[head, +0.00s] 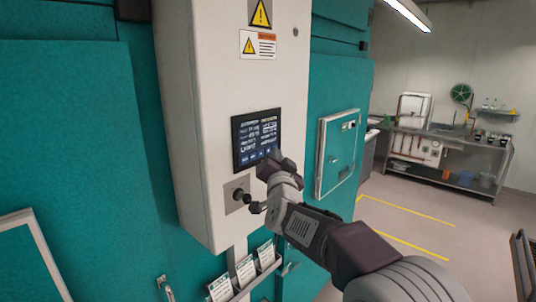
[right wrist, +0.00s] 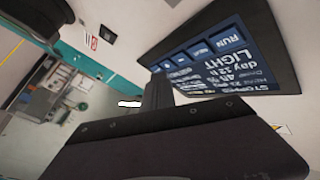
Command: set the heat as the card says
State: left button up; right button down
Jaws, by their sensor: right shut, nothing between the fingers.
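A dark touch screen (head: 256,138) with white text and blue buttons is set in a white control cabinet (head: 205,120). In the right wrist view the screen (right wrist: 225,62) is tilted; I can read "LIGHT", "day 12 h" and "RUN". Several printed cards (head: 245,270) stand in a rack below the cabinet; their text is too small to read. My right gripper (head: 272,164) is shut and empty at the screen's lower right edge. Its fingers also show in the right wrist view (right wrist: 158,92). I cannot tell whether they touch the screen. My left gripper is out of view.
A black knob (head: 238,195) on a metal plate sits below the screen. Teal chamber walls (head: 90,130) flank the cabinet, with a small teal door (head: 339,152) at right. A metal bench (head: 450,145) stands far back right. Open floor (head: 400,215) lies before it.

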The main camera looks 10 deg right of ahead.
jog(key=shift+s+d, duration=0.15)
jog(key=shift+s, duration=0.05)
jog(key=s+d+b, duration=0.1)
jog(key=s, duration=0.1)
jog(key=s+d+b, duration=0.2)
dwell(0.5)
jog(key=shift+w, duration=0.1)
dwell(2.0)
